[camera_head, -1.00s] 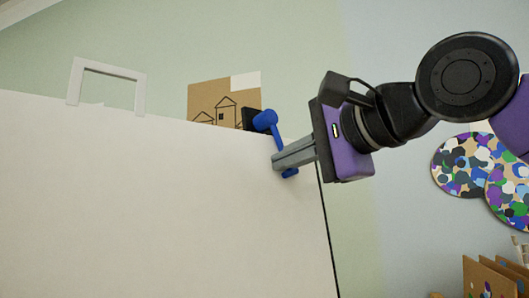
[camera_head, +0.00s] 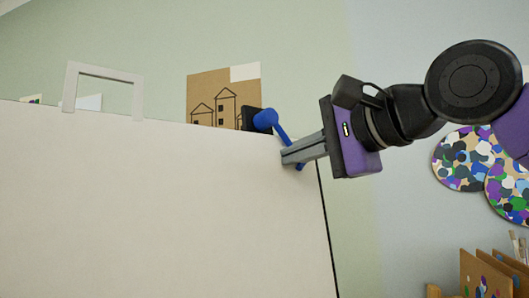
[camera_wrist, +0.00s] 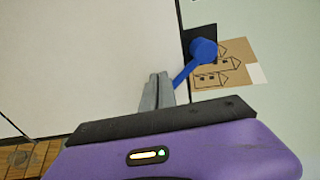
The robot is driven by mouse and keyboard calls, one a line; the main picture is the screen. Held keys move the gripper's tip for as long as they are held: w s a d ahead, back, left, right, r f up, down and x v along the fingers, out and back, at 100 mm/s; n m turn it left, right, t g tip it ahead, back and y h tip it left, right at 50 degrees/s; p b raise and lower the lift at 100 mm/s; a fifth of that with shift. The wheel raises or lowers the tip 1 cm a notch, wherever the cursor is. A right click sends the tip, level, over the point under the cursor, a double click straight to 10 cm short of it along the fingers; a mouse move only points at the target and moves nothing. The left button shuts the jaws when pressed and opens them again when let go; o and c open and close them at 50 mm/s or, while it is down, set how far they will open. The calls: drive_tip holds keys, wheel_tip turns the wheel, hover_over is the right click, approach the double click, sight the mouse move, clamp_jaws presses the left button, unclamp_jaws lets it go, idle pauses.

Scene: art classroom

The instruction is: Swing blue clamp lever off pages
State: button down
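The blue clamp lever (camera_head: 284,134) hangs from a round blue knob on a black clamp block (camera_head: 251,118) at the top right of the large white pages (camera_head: 150,200). It slants down and right across their corner, its lower end passing behind my fingers. My gripper (camera_head: 284,158) reaches in from the right, its grey fingers together at the lever. In the wrist view, the lever (camera_wrist: 184,75) runs from the knob down to the right side of my shut fingers (camera_wrist: 158,78). Its tip is hidden there, and I cannot tell exactly where they touch.
A white handle-like frame (camera_head: 104,72) stands at the top left edge of the pages. A brown house drawing (camera_head: 222,92) shows behind the top edge. Colour-spotted round panels (camera_head: 463,160) and brown folders (camera_head: 490,270) are at the right.

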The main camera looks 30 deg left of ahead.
drive_tip(key=shift+w+d+r, duration=0.1)
drive_tip(key=shift+w+r, duration=0.15)
drive_tip(key=shift+w, duration=0.2)
drive_tip(key=shift+w+d+r, duration=0.1)
drive_tip(key=shift+w+r, duration=0.55)
drive_tip(key=shift+r, duration=0.05)
